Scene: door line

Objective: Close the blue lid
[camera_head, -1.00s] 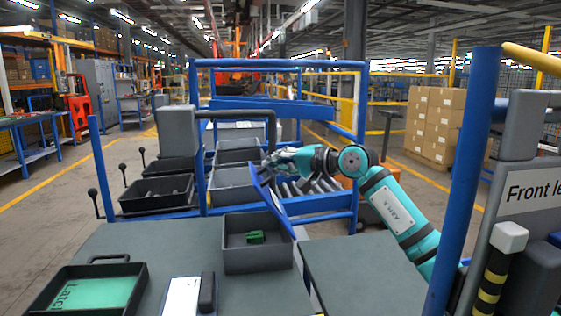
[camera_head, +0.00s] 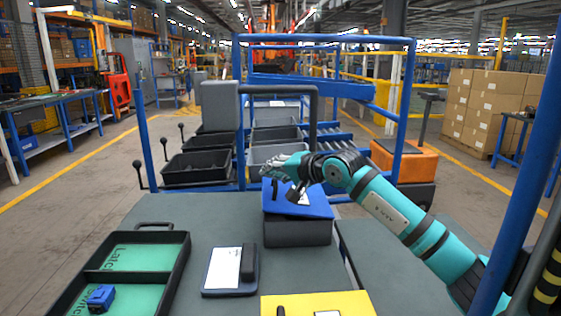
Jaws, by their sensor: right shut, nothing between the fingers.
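The blue lid (camera_head: 312,207) lies across the top of a dark grey box (camera_head: 297,233) on the grey-green table. It looks flat or nearly flat, and the box's inside is hidden. My right gripper (camera_head: 289,192) is shut and empty. It is over the lid's far left part, at or just above its surface; I cannot tell whether it touches. My left gripper is not in view.
A black tray (camera_head: 179,261) with green inserts holds a blue part (camera_head: 101,298) at left. A white-topped pad (camera_head: 227,268) lies beside it. A yellow panel (camera_head: 345,304) is at the near edge. Blue frame posts (camera_head: 529,190) stand around the table.

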